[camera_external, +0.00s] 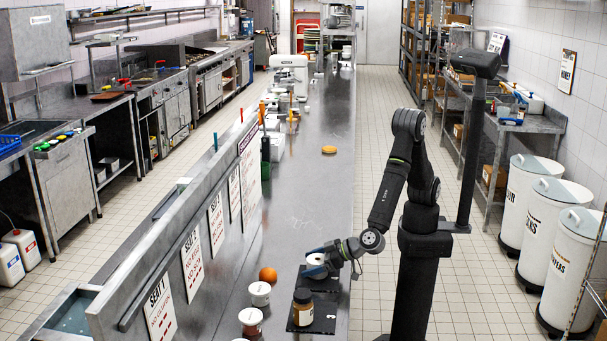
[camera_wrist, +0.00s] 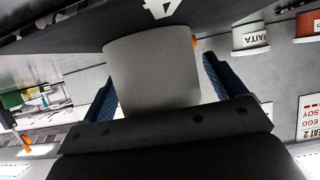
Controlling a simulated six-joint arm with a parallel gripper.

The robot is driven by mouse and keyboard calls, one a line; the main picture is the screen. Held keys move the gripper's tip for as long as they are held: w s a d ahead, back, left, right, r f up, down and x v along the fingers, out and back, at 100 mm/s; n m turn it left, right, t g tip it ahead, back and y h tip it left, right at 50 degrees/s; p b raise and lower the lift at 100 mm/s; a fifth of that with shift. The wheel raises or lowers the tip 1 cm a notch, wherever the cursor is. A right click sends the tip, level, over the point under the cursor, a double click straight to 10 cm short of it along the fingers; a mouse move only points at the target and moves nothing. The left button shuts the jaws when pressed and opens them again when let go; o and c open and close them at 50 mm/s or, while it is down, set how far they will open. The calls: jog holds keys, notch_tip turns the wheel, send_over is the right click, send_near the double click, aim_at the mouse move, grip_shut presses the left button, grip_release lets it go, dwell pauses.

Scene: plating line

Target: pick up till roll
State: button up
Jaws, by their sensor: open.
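The till roll (camera_wrist: 152,72) is a plain white cylinder standing on a dark mat (camera_wrist: 70,30) marked with a 4. In the external view its pale top (camera_external: 316,259) shows at my gripper (camera_external: 315,269). In the wrist view my gripper (camera_wrist: 160,88) is open, with one blue finger on each side of the roll. I cannot tell whether either finger touches it. The fingers hide part of the roll in the external view.
The steel counter (camera_external: 305,205) beyond is mostly clear around a small orange-yellow item (camera_external: 329,150).

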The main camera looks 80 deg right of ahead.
jog(key=shift+c, duration=0.5)
jog(key=c, duration=1)
jog(key=shift+r, duration=0.1)
